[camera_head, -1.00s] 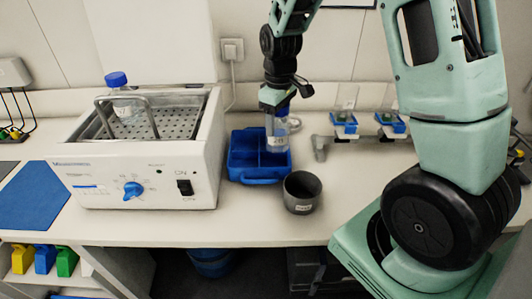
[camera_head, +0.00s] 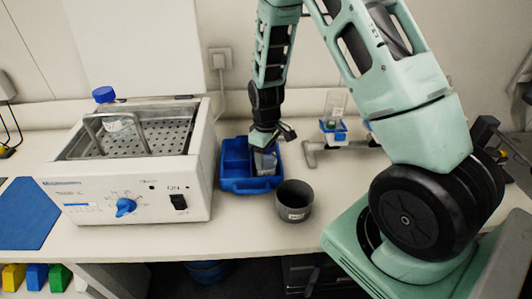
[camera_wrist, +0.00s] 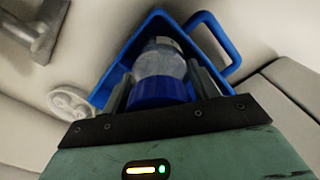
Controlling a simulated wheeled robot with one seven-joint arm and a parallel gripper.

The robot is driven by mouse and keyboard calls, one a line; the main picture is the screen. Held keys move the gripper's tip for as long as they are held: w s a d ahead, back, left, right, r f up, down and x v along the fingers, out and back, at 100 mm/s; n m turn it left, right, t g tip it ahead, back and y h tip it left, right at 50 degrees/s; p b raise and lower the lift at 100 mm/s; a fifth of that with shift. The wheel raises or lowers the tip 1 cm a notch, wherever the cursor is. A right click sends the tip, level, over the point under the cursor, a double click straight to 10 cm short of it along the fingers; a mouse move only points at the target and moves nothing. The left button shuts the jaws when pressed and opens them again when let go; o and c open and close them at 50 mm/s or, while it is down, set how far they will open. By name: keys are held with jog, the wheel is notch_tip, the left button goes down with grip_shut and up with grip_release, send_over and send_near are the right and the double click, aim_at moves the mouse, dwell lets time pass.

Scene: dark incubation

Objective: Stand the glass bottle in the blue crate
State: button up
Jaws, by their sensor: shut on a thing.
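The glass bottle (camera_head: 265,162) is clear with a pale label, and stands about upright in the right part of the blue crate (camera_head: 250,185). Its lower end is below the crate's rim; whether it touches the floor cannot be told. My gripper (camera_head: 266,140) is above it, shut on its top. In the wrist view the bottle's blue cap (camera_wrist: 160,93) is between the fingers of my gripper (camera_wrist: 162,96), with the clear body beyond it inside the crate (camera_wrist: 118,75). The crate has dividers, and its left compartments look empty.
A dark grey cup (camera_head: 294,201) stands close to the crate's right front. A white water bath (camera_head: 135,170) stands to the left, with another blue-capped bottle (camera_head: 112,112) in it. A grey stand (camera_head: 312,153) is to the right. The counter's front strip is clear.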

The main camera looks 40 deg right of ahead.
jog(key=shift+f, duration=0.1)
jog(key=o, duration=1.3)
notch_tip(320, 180, up, 12)
jog(key=b, duration=0.3)
jog(key=s+a+r+n+y, duration=0.1)
jog(key=s+a+r, duration=0.1)
jog(key=s+a, duration=0.65)
jog(key=s+a+r+n, duration=0.1)
jog(key=s+a+r, duration=0.3)
jog(key=a, duration=0.8)
jog(key=shift+n, duration=0.7)
jog(key=s+a, duration=0.1)
jog(key=s, duration=0.3)
jog(key=s+a, duration=0.1)
jog(key=s, duration=0.3)
jog(key=s+a+f, duration=0.1)
jog(key=s+a, duration=0.1)
jog(key=s, duration=0.2)
jog(key=shift+f, duration=0.1)
